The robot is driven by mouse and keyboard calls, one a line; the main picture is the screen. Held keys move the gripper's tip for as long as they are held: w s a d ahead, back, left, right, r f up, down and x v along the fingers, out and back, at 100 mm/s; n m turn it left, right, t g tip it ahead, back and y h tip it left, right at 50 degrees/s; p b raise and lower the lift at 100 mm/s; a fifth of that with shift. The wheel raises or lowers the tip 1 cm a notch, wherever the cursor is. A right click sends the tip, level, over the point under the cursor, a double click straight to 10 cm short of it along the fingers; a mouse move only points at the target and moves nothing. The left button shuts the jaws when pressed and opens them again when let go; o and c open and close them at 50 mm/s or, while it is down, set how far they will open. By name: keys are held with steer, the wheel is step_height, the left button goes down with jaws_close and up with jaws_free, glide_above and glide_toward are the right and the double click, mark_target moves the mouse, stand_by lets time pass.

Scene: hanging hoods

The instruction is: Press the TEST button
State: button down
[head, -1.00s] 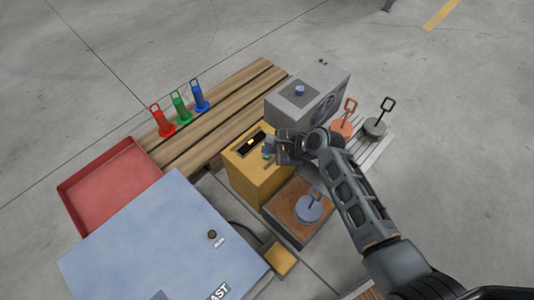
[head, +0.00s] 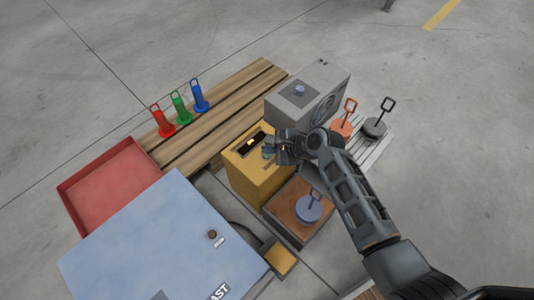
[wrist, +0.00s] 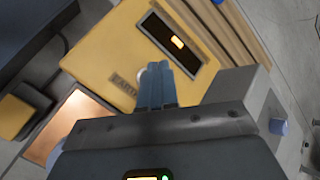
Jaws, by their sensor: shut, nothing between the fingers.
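My gripper (head: 268,152) is shut and empty, over the top of a yellow box (head: 243,178). In the wrist view its blue-grey fingertips (wrist: 155,72) are together over the yellow top (wrist: 110,58). A small pale round piece (wrist: 142,76) is partly hidden behind the fingers; I cannot tell whether it is a button or whether they touch it. Dark lettering (wrist: 124,86) is on the box near it, and a black slot with a lit yellow piece (wrist: 178,42) lies beyond the fingers. No TEST label is readable in either view.
A grey box with a blue knob (head: 299,91) stands behind my gripper. A blue-grey cabinet (head: 150,240) with a dark knob (head: 212,234) is at front left. A blue weight (head: 309,207) sits on a brown-topped block. Red, green and blue handled pieces (head: 180,107) stand on planks near a red tray (head: 75,205).

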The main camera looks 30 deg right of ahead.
mark_target(269, 157)
steer(key=shift+f, duration=0.2)
steer(key=shift+f, duration=0.25)
steer(key=shift+f, duration=0.4)
stand_by(0.8)
steer(key=shift+r, duration=0.1)
steer(key=shift+r+p, duration=0.75)
steer(key=shift+p, duration=0.2)
steer(key=shift+r, duration=0.1)
step_height(269, 157, up, 5)
steer(key=p, duration=0.5)
steer(key=shift+p, duration=0.3)
stand_by(0.5)
